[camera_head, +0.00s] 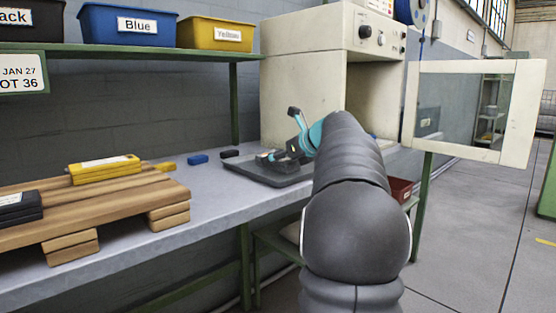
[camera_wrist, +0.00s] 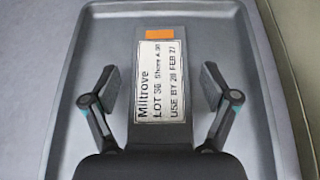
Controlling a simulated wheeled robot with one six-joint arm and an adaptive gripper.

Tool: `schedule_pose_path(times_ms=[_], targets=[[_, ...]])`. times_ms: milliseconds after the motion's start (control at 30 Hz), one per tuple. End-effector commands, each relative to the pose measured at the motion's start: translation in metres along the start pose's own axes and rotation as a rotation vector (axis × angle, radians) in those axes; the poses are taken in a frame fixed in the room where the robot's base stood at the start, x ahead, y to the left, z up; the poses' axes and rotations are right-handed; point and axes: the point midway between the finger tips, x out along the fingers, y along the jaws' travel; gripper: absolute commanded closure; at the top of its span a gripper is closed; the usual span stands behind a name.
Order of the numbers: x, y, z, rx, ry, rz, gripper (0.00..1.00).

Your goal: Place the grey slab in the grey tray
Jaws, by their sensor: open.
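The grey slab (camera_wrist: 158,120) lies lengthwise in the wrist view, with a white Miltrove LOT 36 label and an orange square at its far end. It appears to lie inside the grey tray (camera_wrist: 75,45), which has a raised rim. My gripper (camera_wrist: 160,84) is open, with one finger on each side of the slab and a gap on both sides. In the head view the tray (camera_head: 253,174) is on the bench and my gripper (camera_head: 284,150) is low over it. My arm and gripper hide most of the slab there.
A wooden pallet (camera_head: 120,195) at left bears yellow slabs (camera_head: 105,172) and black slabs (camera_head: 20,206). A blue block (camera_head: 198,159) and a black block (camera_head: 230,154) lie behind the tray. A beige cabinet (camera_head: 300,70) with an open door (camera_head: 515,110) stands behind.

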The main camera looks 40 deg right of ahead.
Motion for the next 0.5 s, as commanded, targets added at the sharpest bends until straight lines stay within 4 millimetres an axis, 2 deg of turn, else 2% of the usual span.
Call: schedule_pose_path(times_ms=[500], targets=[[-0.094,-0.001,0.001,0.001,-0.001,-0.004,0.14]])
